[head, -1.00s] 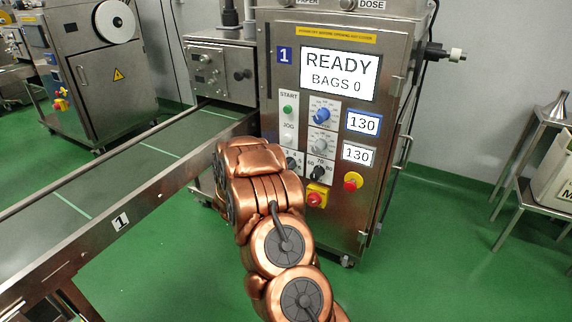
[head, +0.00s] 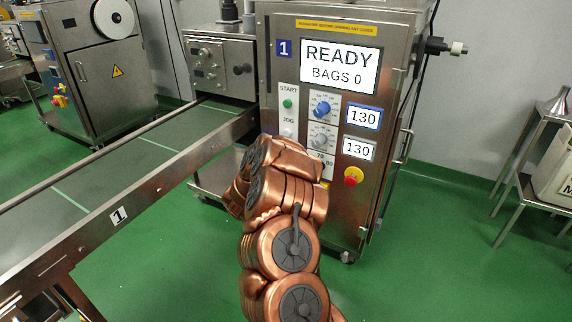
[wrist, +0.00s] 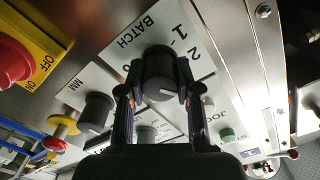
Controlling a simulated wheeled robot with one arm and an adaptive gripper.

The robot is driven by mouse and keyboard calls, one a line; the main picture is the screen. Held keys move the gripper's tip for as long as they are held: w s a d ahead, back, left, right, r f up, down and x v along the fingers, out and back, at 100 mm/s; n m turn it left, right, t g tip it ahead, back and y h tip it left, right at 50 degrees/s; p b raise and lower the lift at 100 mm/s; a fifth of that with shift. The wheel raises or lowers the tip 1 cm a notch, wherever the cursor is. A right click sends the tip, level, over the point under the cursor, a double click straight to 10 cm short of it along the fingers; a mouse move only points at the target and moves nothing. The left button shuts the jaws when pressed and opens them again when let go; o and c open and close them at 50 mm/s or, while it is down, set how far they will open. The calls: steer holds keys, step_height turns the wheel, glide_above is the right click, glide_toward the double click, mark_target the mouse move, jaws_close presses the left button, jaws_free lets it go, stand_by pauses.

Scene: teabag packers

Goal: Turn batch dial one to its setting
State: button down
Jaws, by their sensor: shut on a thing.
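The batch dial (wrist: 159,68) is a black knob with a pale mark on its face, on a white plate (wrist: 143,30) lettered BATCH with 1 and 2 readable. In the wrist view my gripper (wrist: 157,93) has one finger on each side of the knob and is shut on it. In the head view my copper arm hides the batch dial and the gripper. Packing machine 1 (head: 290,150) shows READY, BAGS 0 on its screen (head: 340,67).
A second black knob (wrist: 96,112), a red button (wrist: 12,62) on a yellow plate and a green button (wrist: 227,134) are close around the gripper. In the head view a blue dial (head: 322,110) and grey dial (head: 320,140) sit above my arm. A conveyor (head: 120,215) runs at left.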

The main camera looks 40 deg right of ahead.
steer(key=shift+m+b, duration=0.35)
steer(key=shift+m, duration=0.55)
steer(key=c, duration=0.8)
jaws_free()
steer(key=v, duration=1.2)
